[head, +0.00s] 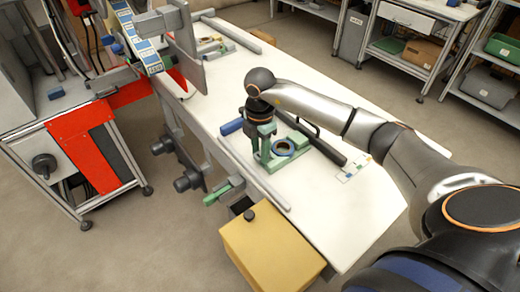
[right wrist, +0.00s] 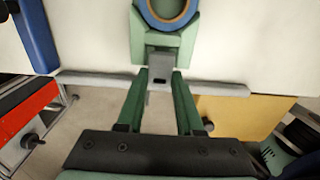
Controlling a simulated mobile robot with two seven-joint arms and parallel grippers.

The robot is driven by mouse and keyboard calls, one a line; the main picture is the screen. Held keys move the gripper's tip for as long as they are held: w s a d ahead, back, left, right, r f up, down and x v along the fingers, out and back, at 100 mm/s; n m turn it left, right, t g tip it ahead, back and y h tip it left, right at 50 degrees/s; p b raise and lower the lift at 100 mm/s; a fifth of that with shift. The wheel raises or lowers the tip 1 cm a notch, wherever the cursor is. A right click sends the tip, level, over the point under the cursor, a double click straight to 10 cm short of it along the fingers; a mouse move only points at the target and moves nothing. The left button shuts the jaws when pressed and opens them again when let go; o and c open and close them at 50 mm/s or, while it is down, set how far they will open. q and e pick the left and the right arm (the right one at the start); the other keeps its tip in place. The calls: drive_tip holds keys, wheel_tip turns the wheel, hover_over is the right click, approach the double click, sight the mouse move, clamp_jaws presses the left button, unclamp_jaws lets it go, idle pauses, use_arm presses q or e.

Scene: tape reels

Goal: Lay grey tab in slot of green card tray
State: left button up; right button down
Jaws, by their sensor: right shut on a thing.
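The green tray (head: 272,164) lies on the white bench, with a dark, blue-rimmed ring (head: 284,148) on it. In the right wrist view the tray (right wrist: 143,42) is at the top centre, with the ring above. My right gripper (head: 263,153) points down at the tray's left side. In the right wrist view its green fingers (right wrist: 160,80) are shut on the grey tab (right wrist: 160,66), which has a small dark hole. The tab overlaps the tray's near end in this view; I cannot tell whether it touches. The fingers hide it in the head view. My left gripper is not in view.
A blue block (head: 232,127) lies left of the tray and a dark bar (head: 318,143) behind it. A grey rail (head: 255,180) runs along the bench's left edge, with a yellow box (head: 272,250) at the near end.

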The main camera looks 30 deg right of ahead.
drive_tip(key=shift+f+b, duration=0.3)
drive_tip(key=shift+f, duration=0.25)
drive_tip(key=c, duration=0.6)
unclamp_jaws()
drive_tip(key=shift+o, duration=0.2)
wheel_tip(320, 180, up, 13)
drive_tip(key=shift+r+p, duration=0.2)
drive_tip(key=shift+p, duration=0.15)
